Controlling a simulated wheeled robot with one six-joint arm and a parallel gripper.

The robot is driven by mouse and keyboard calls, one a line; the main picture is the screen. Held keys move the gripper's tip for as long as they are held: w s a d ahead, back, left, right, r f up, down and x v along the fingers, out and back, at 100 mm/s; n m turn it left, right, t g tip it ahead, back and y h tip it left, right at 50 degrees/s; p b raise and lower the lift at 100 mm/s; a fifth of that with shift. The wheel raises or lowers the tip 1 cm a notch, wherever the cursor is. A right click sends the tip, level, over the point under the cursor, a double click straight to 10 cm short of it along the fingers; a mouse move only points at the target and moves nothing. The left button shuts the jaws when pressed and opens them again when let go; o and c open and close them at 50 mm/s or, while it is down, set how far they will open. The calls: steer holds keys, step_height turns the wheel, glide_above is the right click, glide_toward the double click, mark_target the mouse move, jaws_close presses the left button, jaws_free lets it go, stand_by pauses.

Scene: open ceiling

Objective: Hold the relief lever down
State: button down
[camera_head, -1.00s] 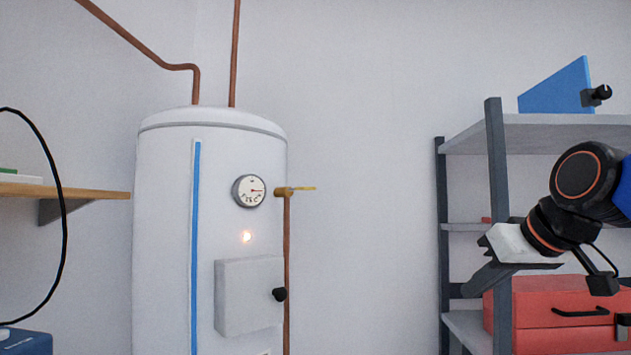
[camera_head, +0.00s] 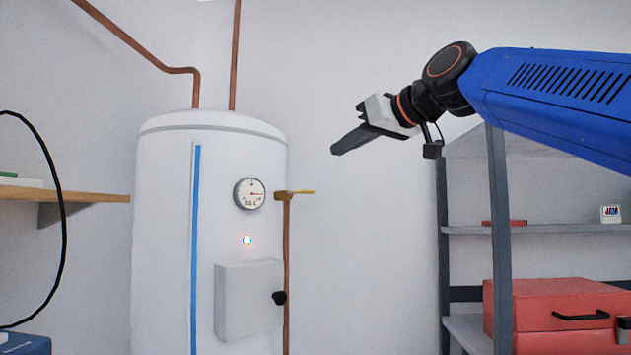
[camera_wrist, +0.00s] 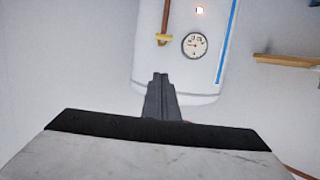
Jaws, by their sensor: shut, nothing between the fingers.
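The relief lever (camera_head: 302,192) is a thin yellow bar. It sticks out to the right from a brass valve (camera_head: 281,195) on the right side of the white water heater (camera_head: 165,240). My gripper (camera_head: 334,150) is shut and empty, in the air above and to the right of the lever, apart from it. In the wrist view my gripper's fingers (camera_wrist: 159,76) are together and point toward the heater (camera_wrist: 181,70). The brass valve (camera_wrist: 163,40) shows there just beyond the fingertips.
A round gauge (camera_head: 250,194), a small light (camera_head: 247,240) and a box with a black knob (camera_head: 248,300) are on the heater's front. A copper pipe (camera_head: 286,270) runs down below the valve. A grey shelf rack (camera_head: 497,250) with a red case (camera_head: 550,310) stands at right.

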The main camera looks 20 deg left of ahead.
steer(key=shift+w, duration=0.1)
glide_above(301, 192)
steer(key=d, duration=0.3)
step_height(301, 192, down, 3)
steer(key=shift+w+d+f, duration=0.1)
steer(key=shift+w+f, duration=0.05)
steer(key=shift+f, duration=0.75)
steer(key=shift+w+d+f, duration=0.1)
steer(key=shift+f, duration=0.75)
steer(key=shift+f, duration=0.1)
step_height(301, 192, down, 3)
steer(key=shift+d+r, duration=0.1)
stand_by(2.1)
